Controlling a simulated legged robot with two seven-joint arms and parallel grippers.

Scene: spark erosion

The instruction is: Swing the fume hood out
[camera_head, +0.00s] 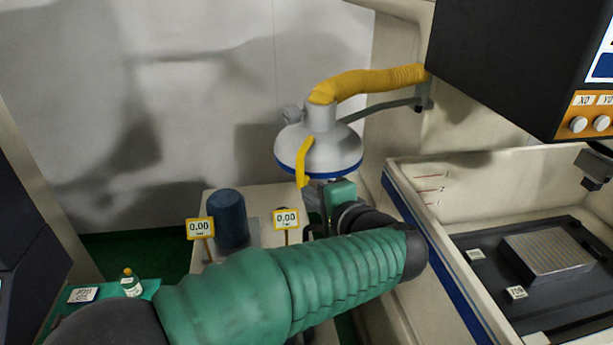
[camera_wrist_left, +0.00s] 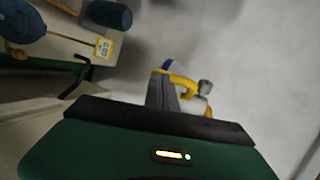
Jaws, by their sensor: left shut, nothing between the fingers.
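The fume hood (camera_head: 318,150) is a grey dome with a blue rim, hanging at the end of a dark swing arm (camera_head: 380,108) below a yellow hose (camera_head: 370,82). A yellow handle (camera_head: 303,165) hangs down from its front rim. My left gripper (camera_head: 322,188) is just below the hood, close to the handle's lower end, and is shut and empty. In the left wrist view the fingers (camera_wrist_left: 162,92) overlap part of the yellow handle (camera_wrist_left: 180,80); I cannot tell whether they touch it. My right gripper is not in view.
A machine tank (camera_head: 400,200) with a metal block (camera_head: 548,250) stands at right under a dark control box (camera_head: 500,60). A blue cylinder (camera_head: 231,218) and yellow display signs (camera_head: 200,229) stand left of my gripper. A small bottle (camera_head: 131,284) is at lower left.

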